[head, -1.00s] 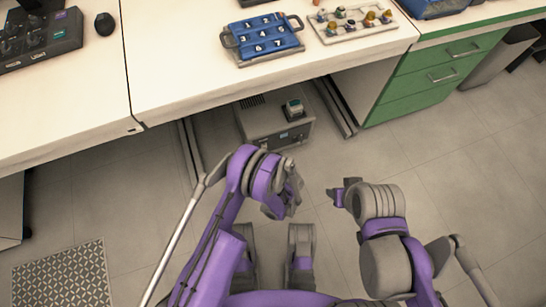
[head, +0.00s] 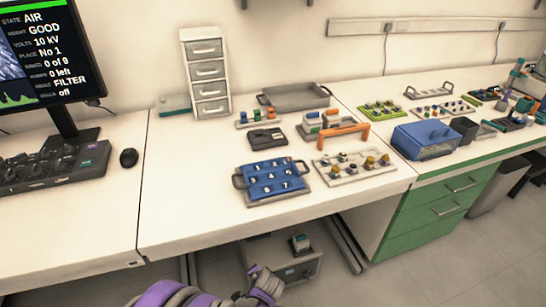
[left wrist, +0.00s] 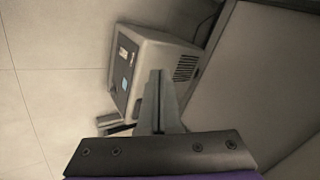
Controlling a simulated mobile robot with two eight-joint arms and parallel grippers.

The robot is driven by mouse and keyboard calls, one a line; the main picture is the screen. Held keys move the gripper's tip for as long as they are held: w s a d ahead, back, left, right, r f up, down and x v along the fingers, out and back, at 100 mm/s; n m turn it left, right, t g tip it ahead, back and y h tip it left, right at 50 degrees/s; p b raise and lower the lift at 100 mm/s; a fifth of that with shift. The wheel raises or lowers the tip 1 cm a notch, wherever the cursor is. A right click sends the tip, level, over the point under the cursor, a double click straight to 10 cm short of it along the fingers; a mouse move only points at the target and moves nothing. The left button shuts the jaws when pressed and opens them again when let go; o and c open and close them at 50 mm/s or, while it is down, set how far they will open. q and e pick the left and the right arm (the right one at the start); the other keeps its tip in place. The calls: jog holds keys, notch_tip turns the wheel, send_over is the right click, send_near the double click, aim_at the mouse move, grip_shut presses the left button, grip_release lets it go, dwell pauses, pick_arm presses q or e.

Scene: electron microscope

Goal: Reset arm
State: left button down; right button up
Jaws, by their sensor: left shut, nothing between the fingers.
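My right gripper is not in view.
The white bench (head: 190,215) carries a blue numbered tray (head: 272,180), a sample board (head: 353,167), a blue bin (head: 426,140), a drawer tower (head: 207,80) and a monitor (head: 45,60). The grey box (head: 285,258) stands under the bench. Green drawers (head: 440,205) are at right.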

pick_arm(q)
jog(key=s+a+r+n+g+h, duration=0.1)
jog(key=s+a+r+n, duration=0.1)
jog(key=s+a+r, duration=0.4)
jog(key=s+a+r+n, duration=0.2)
jog(key=s+r, duration=0.1)
jog(key=r, duration=0.4)
jog(key=s+a+r+n+g+h, duration=0.1)
jog(key=s+a+r+n, duration=0.15)
jog(key=s, duration=0.65)
jog(key=s+a+r+n+h, duration=0.1)
jog(key=s+r+n, duration=0.2)
jog(key=s, duration=0.5)
notch_tip(320, 180, up, 26)
jog(key=t+p, duration=0.1)
jog(key=p, duration=2.2)
jog(key=shift+w+r, duration=0.15)
jog(key=shift+w, duration=0.25)
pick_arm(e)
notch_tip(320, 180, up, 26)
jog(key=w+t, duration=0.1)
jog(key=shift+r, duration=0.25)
